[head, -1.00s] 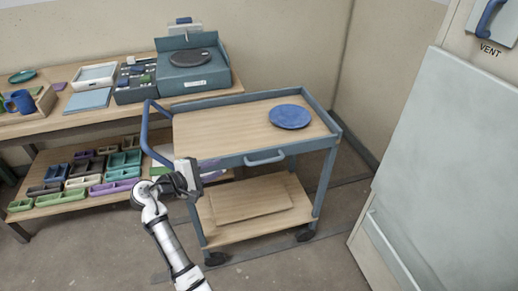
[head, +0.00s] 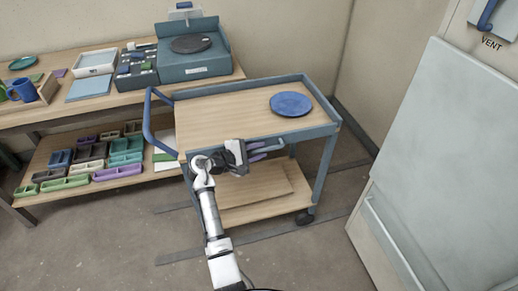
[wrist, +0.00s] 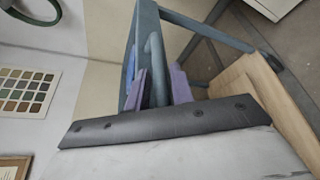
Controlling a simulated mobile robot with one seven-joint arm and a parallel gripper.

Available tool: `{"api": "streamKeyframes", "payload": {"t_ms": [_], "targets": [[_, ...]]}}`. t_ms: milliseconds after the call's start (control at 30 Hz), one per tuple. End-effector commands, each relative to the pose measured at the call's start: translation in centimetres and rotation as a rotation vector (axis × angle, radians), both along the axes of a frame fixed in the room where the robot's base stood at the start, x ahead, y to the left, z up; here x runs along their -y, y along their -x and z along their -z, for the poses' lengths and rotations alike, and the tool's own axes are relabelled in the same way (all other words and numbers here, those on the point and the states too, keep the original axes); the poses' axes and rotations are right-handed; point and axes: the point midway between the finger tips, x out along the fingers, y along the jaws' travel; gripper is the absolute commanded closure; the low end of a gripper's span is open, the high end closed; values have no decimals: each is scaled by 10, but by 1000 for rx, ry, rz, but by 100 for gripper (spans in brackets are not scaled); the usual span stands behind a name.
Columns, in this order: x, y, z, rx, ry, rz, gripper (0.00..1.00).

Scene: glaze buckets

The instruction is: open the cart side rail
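The cart (head: 215,112) has a wooden top with a blue-grey frame. Its near side rail (head: 313,132) stands upright along the top's front edge, with a bar handle (head: 276,146) on its outer face. My gripper (head: 262,151) is at the left part of this handle, hiding some of it. In the wrist view, my gripper's two purple fingers (wrist: 160,86) are apart, one on each side of the handle bar (wrist: 155,58). They look open around it; I cannot tell whether either finger touches it.
A blue plate (head: 291,104) lies on the cart top. A blue push handle (head: 150,120) is at the cart's left end. A workbench (head: 60,114) with trays stands behind left. A large pale cabinet (head: 440,170) stands at right. The floor in front is clear.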

Motion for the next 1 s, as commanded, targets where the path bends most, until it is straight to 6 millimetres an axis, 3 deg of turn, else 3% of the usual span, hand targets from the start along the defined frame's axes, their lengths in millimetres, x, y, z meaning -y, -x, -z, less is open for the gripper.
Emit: {"api": "streamKeyframes", "payload": {"t_ms": [367,533,1000], "targets": [[4,-3,2,0,0,-1,78],[4,-3,2,0,0,-1,100],[6,1,9,83,-25,0,100]]}}
